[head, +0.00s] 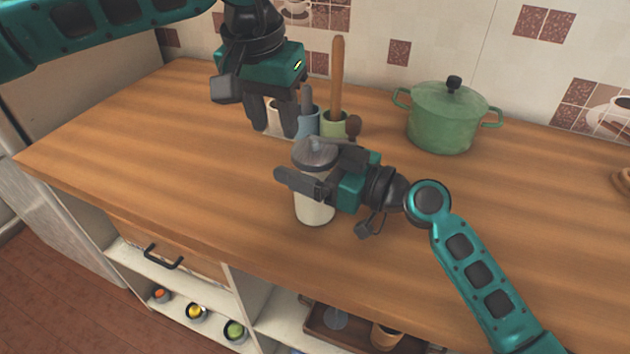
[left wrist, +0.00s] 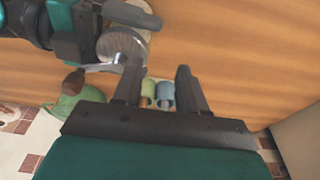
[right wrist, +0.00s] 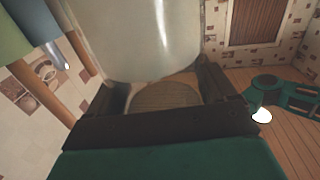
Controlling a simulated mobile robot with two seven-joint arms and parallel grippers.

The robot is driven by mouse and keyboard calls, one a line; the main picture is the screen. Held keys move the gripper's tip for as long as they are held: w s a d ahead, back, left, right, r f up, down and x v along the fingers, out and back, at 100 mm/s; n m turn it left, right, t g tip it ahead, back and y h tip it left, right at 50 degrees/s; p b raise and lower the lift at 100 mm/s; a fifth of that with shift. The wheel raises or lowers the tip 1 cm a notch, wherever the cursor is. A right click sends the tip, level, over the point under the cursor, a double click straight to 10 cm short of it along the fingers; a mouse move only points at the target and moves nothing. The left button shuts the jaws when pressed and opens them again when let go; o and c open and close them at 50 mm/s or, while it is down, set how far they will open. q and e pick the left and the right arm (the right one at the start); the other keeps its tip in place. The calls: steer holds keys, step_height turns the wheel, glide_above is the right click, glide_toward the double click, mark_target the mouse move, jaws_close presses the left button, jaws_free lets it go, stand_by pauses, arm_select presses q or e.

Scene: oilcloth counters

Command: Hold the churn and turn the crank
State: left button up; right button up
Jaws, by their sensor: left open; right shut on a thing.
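The churn (head: 315,208) is a cream jar with a grey metal lid (head: 313,152), upright on the wooden counter. Its crank has a brown knob (head: 353,126), which sticks out behind the lid; the rod shows better in the left wrist view, with the knob (left wrist: 73,81) at its end. My right gripper (head: 299,162) is shut around the churn's upper body from the right; the pale jar (right wrist: 140,35) fills the space between its fingers in the right wrist view. My left gripper (head: 276,132) is open and empty, pointing down, above and left of the lid.
A blue cup (head: 308,124) and a green cup (head: 334,124) with a wooden utensil (head: 338,75) stand close behind the churn. A green lidded pot (head: 443,120) stands at the back right. The counter (head: 150,130) is clear on the left.

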arm_select(q)
steer(key=shift+o, duration=0.3)
step_height(320, 180, up, 7)
stand_by(0.6)
stand_by(0.4)
step_height(320, 180, up, 3)
steer(key=t, duration=0.2)
glide_above(353, 119)
steer(key=shift+a+f+h, duration=0.2)
steer(key=shift+h, duration=0.2)
steer(key=shift+d+f, duration=0.1)
steer(key=shift+d, duration=0.15)
steer(key=shift+f, duration=0.3)
step_height(353, 119, down, 9)
steer(key=shift+r, duration=0.1)
